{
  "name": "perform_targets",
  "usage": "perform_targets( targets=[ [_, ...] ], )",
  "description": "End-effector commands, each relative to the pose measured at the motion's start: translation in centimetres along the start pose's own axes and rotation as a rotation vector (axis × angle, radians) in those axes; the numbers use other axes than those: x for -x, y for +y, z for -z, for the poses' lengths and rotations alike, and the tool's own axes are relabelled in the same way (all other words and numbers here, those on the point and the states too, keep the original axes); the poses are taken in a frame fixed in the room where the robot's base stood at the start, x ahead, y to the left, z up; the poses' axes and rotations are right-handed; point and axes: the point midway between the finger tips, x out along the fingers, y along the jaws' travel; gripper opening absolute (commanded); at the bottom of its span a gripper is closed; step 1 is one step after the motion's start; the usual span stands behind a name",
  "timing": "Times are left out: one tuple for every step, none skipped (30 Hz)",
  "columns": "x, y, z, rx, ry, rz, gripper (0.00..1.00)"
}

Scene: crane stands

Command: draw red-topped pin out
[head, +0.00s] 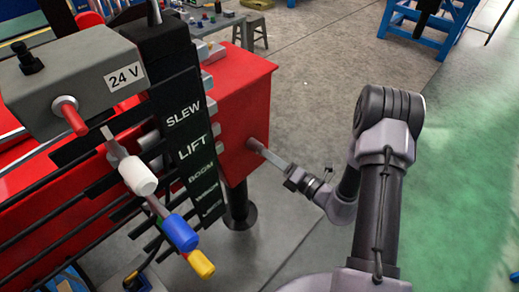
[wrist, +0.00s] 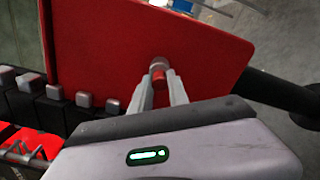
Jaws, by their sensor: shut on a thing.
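The red-topped pin (wrist: 158,76) shows in the wrist view as a short red end in front of a round grey collar (wrist: 158,62) on the red panel (wrist: 105,55). My gripper (wrist: 158,88) is shut on the red end, one finger on each side. In the head view my gripper (head: 268,153) reaches from the right to the side of the red box (head: 235,115), close to the grey collar (head: 254,144). The pin's red top is hard to make out there. How deep the pin sits is hidden by the panel.
A grey 24 V box (head: 80,85) with a red knob stands left. Levers with white (head: 137,175), blue (head: 180,232) and yellow (head: 200,263) grips are beside the black label panel (head: 185,125). A dark post (head: 238,205) is below the red box. Floor to the right is open.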

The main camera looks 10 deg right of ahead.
Motion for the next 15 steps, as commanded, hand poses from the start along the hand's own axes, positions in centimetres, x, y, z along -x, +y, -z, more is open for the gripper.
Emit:
perform_targets(
  targets=[
    [0.3,0.0,0.0,-0.001,-0.002,0.001,0.00],
    [0.6,0.0,0.0,-0.001,-0.001,0.001,0.00],
    [0.8,0.0,0.0,-0.001,-0.001,0.001,0.00],
    [1.1,0.0,0.0,0.000,-0.001,0.001,0.00],
    [1.3,0.0,0.0,0.000,-0.002,0.001,0.00],
    [1.5,0.0,0.0,0.000,-0.001,0.001,0.00],
    [1.8,0.0,0.0,0.000,-0.001,0.000,0.00],
    [2.0,0.0,0.0,0.000,-0.001,0.000,0.00],
    [2.3,0.0,0.0,0.000,-0.001,0.001,0.00],
    [2.5,0.0,0.0,0.000,-0.001,0.001,0.00],
    [2.7,0.0,0.0,0.000,-0.001,0.001,0.00],
    [3.0,0.0,0.0,0.000,0.000,0.001,0.00],
    [3.2,0.0,0.0,0.000,-0.001,0.001,0.00],
    [3.4,0.0,0.0,0.000,-0.002,0.001,0.00],
    [3.6,0.0,0.0,0.000,-0.001,0.001,0.00]
  ],
)
